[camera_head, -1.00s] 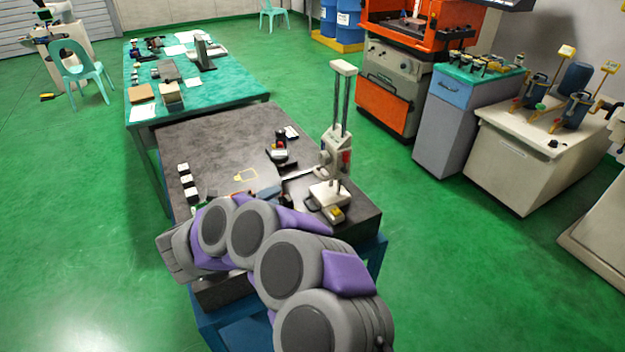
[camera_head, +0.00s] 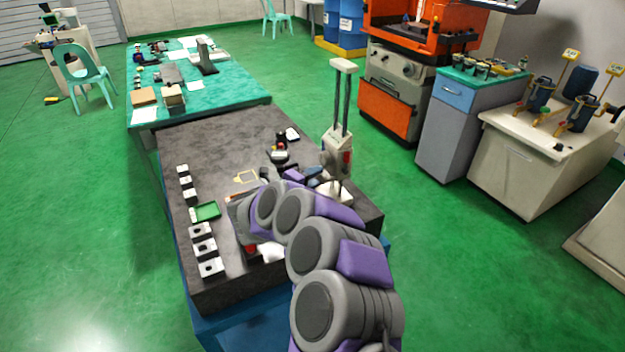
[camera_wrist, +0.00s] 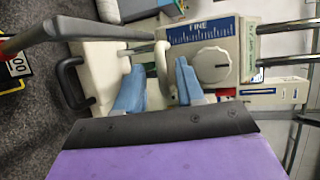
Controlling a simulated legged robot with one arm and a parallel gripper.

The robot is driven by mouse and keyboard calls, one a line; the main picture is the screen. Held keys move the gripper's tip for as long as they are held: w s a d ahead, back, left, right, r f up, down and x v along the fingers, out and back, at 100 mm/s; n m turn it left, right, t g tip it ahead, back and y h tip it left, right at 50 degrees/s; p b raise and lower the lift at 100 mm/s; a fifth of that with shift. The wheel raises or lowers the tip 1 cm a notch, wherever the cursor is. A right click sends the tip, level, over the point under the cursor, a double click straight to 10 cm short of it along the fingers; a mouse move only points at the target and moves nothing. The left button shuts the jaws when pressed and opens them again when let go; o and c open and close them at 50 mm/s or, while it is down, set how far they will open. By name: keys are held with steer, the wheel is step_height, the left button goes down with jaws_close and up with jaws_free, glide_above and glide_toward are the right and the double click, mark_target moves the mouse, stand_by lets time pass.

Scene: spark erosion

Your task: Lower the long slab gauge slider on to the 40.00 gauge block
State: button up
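The height gauge stands on the dark slab (camera_head: 235,150). Its cream slider (camera_head: 337,150) sits partway up twin columns, well above the base. In the wrist view the slider (camera_wrist: 215,62) shows sideways, with a FINE scale and a round knob. My gripper (camera_wrist: 160,88) has its blue fingers apart, on either side of a cream handle (camera_wrist: 163,62) that juts from the slider. A gap shows by the left finger; contact on the right is unclear. A dark block with a yellow edge and a label reading "00" (camera_wrist: 16,67) is cut off at the left; its full number is hidden.
A small black device (camera_head: 279,153) lies behind the gauge. A teal table (camera_head: 230,85) adjoins the slab's back. My arm covers the slab's front right.

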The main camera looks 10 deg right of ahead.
steer(key=shift+d, duration=0.15)
steer(key=shift+c, duration=0.3)
steer(key=shift+a, duration=0.2)
steer(key=c, duration=0.3)
jaws_close()
steer(key=shift+d, duration=0.1)
